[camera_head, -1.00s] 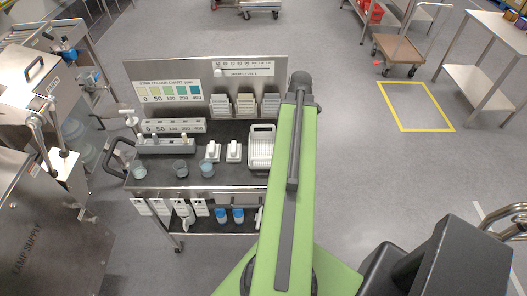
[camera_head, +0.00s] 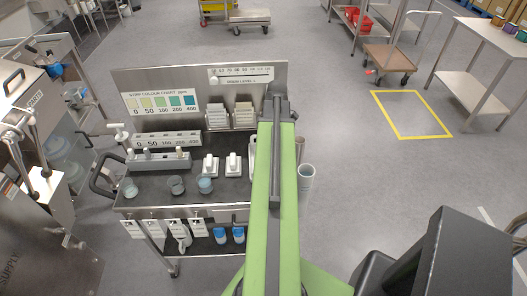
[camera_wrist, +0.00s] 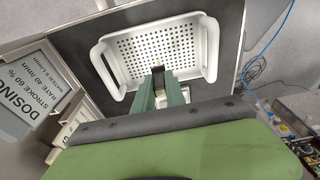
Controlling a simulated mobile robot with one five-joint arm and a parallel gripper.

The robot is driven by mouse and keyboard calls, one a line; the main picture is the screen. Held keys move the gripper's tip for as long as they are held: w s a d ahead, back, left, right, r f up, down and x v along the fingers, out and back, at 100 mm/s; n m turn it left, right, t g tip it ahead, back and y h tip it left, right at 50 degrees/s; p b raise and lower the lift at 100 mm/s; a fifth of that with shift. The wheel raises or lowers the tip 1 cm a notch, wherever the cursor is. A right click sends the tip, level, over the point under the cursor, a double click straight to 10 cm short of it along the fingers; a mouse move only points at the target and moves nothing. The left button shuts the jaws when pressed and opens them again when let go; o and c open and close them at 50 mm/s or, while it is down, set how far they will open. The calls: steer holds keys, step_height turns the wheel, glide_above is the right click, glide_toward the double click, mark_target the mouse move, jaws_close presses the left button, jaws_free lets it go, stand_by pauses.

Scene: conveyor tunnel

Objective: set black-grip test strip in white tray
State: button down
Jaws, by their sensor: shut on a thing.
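The white tray (camera_wrist: 142,45) with a perforated floor fills the middle of the wrist view. In the head view only a sliver of its left edge (camera_head: 252,150) shows beside my green arm. My gripper (camera_wrist: 159,84) is over the tray's near side, its green fingers shut on a small black piece, which looks like the grip of the test strip (camera_wrist: 158,75). The gripper is hidden in the head view.
A pale cylinder (camera_head: 306,178) shows right of the arm. Open floor lies right of the cart.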

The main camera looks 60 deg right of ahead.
step_height(320, 180, down, 4)
steer(key=shift+w+d+r+b, duration=0.1)
steer(key=shift+r+b, duration=0.05)
steer(key=shift+b, duration=1)
steer(key=shift+r, duration=0.3)
steer(key=shift+f, duration=0.2)
steer(key=c, duration=1.4)
jaws_free()
steer(key=r+p, duration=0.4)
steer(key=s+r+p, duration=0.1)
steer(key=r+p, duration=0.3)
steer(key=d+r+p, duration=0.1)
steer(key=r+p, duration=0.3)
steer(key=shift+s+r, duration=0.1)
steer(key=shift+s, duration=0.25)
